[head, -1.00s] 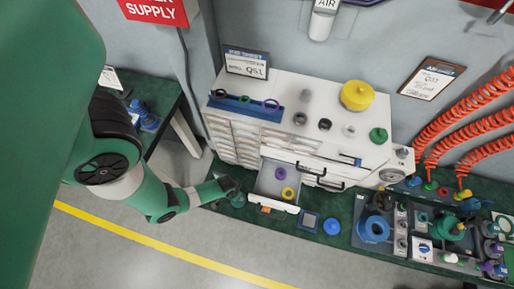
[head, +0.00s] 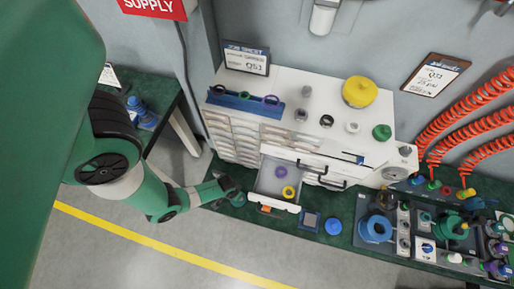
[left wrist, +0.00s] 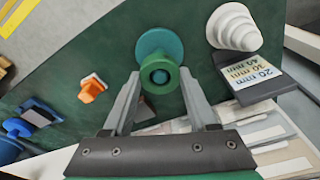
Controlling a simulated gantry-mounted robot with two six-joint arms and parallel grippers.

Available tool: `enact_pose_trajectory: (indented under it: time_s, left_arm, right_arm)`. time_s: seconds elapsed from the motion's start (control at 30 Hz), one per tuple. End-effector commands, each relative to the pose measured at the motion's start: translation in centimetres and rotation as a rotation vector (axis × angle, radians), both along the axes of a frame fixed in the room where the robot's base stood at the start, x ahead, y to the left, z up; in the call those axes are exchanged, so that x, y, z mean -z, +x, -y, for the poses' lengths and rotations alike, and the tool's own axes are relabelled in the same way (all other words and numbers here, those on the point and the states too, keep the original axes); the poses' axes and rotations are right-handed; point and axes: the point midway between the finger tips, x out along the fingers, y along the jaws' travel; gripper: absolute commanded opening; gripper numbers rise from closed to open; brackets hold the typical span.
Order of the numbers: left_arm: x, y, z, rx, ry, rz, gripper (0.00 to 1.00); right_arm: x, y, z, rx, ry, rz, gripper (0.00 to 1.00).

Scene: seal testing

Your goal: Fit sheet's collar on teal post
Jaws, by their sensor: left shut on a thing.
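My left gripper (left wrist: 160,80) is shut on a green collar (left wrist: 160,68), which sits between its two grey fingertips in the left wrist view. A teal post with a round base (left wrist: 152,41) stands directly behind the collar, and teal shows through the collar's hole. I cannot tell whether the collar is around the post or just above it. In the head view the left gripper (head: 231,188) is low beside the drawer, over the teal post (head: 239,200). The job sheet (head: 246,60) stands on the cabinet; its small print is unreadable. My right gripper is not in view.
An open drawer (head: 290,205) with a purple and a yellow ring is just right of the gripper. A white stepped cone (left wrist: 235,27) with a size label (left wrist: 255,75) and an orange piece (left wrist: 92,88) stand nearby. A blue rack (head: 243,104) holds rings on the cabinet.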

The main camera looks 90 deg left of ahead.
Motion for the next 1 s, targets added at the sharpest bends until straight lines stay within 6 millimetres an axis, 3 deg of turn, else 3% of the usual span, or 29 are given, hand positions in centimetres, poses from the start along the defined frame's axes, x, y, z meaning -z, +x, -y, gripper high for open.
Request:
enact_pose_trajectory:
  time_s: [0.53,0.57,0.6,0.77,1.0]
  left_arm:
    - [0.65,0.01,-0.01,0.000,0.000,0.000,0.00]
    - [0.65,0.01,-0.01,0.000,0.000,0.000,0.60]
    - [0.65,0.01,-0.01,0.000,0.000,0.000,0.67]
    - [0.65,0.00,0.00,0.000,0.000,0.000,0.93]
    - [0.66,-0.03,0.02,0.000,-0.001,-0.001,0.93]
  right_arm:
    - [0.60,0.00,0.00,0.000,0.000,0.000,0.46]
    - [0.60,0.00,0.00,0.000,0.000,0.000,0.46]
    - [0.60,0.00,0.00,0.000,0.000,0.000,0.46]
    - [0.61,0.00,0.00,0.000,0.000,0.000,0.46]
    - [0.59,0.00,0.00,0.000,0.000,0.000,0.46]
